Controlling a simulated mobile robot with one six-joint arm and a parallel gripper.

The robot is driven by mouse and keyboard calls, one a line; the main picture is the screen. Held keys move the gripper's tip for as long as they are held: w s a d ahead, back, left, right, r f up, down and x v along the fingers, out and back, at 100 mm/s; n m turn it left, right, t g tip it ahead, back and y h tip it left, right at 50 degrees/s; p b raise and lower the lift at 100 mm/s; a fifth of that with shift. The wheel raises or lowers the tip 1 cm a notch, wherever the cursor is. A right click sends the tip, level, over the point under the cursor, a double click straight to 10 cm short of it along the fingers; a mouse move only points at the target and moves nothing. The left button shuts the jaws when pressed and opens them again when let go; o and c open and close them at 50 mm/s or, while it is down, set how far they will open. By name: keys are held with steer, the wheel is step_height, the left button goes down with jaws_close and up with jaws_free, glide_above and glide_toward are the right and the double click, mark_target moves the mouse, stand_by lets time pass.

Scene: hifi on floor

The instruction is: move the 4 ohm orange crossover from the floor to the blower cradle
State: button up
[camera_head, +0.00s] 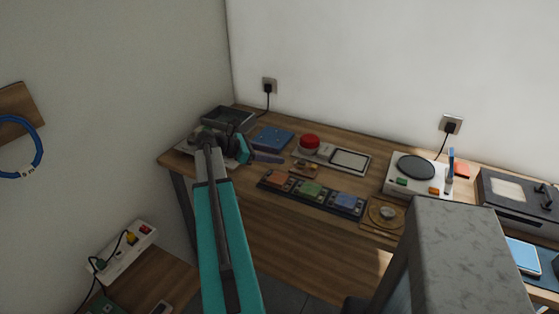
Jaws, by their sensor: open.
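My teal arm reaches up over the left end of the wooden workbench, and my gripper (246,151) is at its far end, near the blue box. The gripper is small and partly hidden by its own wrist; it is open and I see nothing held in it. I cannot make out an orange crossover on the visible floor. An orange block (277,179) sits at the left end of a black rack (331,201) on the bench, beside a green block (311,189) and a blue block (346,200). I cannot tell which thing is the blower cradle.
The bench (378,171) also bears a blue box (272,138), a red dome (309,142), a white hotplate-like unit (414,180) and a dark tray (228,118). Walls close the left and back.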

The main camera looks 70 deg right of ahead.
steer(key=shift+w+a+r, duration=0.1)
steer(key=shift+w+a, duration=0.05)
steer(key=shift+w, duration=0.1)
steer(key=shift+c, duration=0.4)
